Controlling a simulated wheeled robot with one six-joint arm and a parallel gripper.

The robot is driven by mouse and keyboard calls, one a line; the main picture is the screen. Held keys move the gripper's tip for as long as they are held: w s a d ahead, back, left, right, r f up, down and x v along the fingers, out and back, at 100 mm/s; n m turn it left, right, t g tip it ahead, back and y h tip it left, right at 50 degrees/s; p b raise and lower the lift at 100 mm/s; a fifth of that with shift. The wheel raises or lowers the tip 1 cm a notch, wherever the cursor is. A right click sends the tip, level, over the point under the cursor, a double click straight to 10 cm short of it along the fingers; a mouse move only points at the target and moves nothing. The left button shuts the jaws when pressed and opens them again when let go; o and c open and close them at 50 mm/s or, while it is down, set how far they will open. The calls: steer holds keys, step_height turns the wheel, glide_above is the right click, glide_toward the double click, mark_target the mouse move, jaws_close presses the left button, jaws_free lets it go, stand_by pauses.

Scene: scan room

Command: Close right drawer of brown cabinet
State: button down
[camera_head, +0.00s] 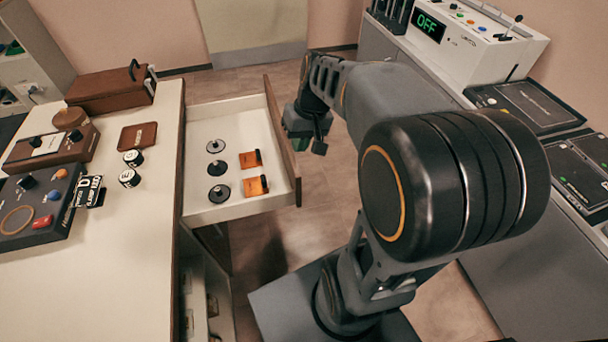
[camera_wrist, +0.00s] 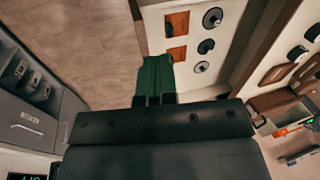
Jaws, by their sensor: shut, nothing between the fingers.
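The brown cabinet (camera_head: 181,120) stands at the left with a pale top. Its drawer (camera_head: 236,124) is pulled out to the right, with a white inside and a brown front panel (camera_head: 283,140). Several black round pieces and two orange pieces lie in it. The drawer also shows in the wrist view (camera_wrist: 233,60). My gripper (camera_head: 297,122) is at the outer side of the front panel. Its green fingers (camera_wrist: 156,72) are shut and empty, close by the panel's edge in the wrist view. I cannot tell whether they touch it.
On the cabinet top are a brown case (camera_head: 108,91), control boxes (camera_head: 40,203) and small round dials (camera_head: 131,168). Below the drawer, an open compartment (camera_head: 205,290) shows. A grey counter with devices (camera_head: 470,40) stands at the right. Bare floor (camera_head: 325,185) lies between.

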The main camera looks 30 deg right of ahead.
steer(key=w+d+f+m+t+y+b, duration=0.1)
steer(key=w+d+f+y+b, duration=0.3)
steer(key=d+f, duration=0.45)
steer(key=w+d+f+y+b, duration=0.3)
steer(key=w+d+f+b, duration=0.2)
steer(key=d+f+b, duration=0.4)
steer(key=a+r+x, duration=0.1)
steer(key=r+x, duration=0.1)
steer(key=x, duration=1.1)
steer(key=shift+a+f+b, duration=0.2)
steer(key=shift+a+b, duration=0.1)
steer(key=shift+a, duration=0.3)
steer(key=shift+a, duration=0.1)
